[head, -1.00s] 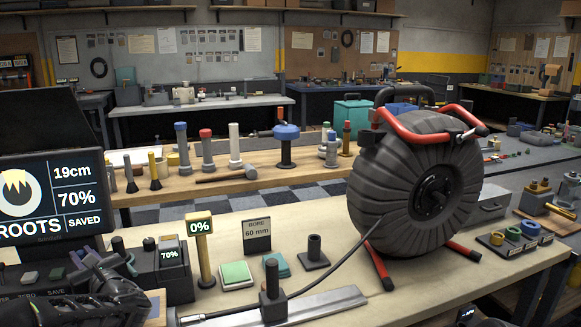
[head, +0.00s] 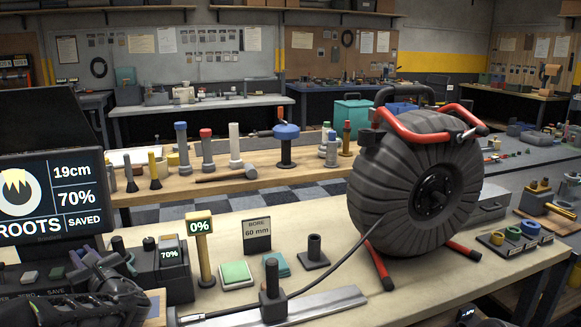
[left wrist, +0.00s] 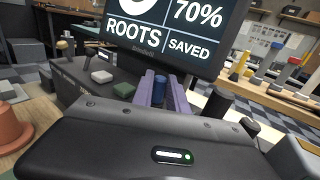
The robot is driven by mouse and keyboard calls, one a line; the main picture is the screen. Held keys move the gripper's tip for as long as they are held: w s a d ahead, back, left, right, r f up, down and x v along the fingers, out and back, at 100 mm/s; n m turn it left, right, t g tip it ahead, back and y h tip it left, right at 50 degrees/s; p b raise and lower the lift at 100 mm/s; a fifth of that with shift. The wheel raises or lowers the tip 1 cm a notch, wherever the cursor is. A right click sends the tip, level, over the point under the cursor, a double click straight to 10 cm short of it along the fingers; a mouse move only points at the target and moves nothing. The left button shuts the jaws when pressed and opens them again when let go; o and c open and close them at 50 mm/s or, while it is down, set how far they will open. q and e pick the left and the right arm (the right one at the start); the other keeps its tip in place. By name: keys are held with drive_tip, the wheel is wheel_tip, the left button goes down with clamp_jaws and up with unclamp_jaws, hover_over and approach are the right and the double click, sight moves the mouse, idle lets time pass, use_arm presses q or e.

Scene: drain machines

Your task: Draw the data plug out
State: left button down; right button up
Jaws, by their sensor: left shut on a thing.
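My left gripper (head: 80,262) is at the lower left of the head view, at the front of the dark control box under the screen. In the left wrist view its two purple-grey fingers (left wrist: 160,90) point at the box below the screen and are shut on a small dark blue piece (left wrist: 160,80), which looks like the data plug. The fingers hide most of it, and I cannot tell how deep it sits in the box. Of my right arm only a dark sliver (head: 468,315) shows at the bottom edge of the head view, with its fingertips hidden.
The screen (head: 50,190) reads 19cm, 70% and SAVED. A yellow post (head: 203,255) showing 0% stands right of the control box (head: 172,280). A big cable reel (head: 415,185) with a red frame fills the bench's right side, its cable running to a grey rail (head: 325,303).

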use_arm(q)
drive_tip(key=shift+r, duration=0.2)
drive_tip(key=shift+r, duration=0.1)
idle(0.5)
drive_tip(key=shift+r+p, duration=1.15)
drive_tip(key=shift+r, duration=1)
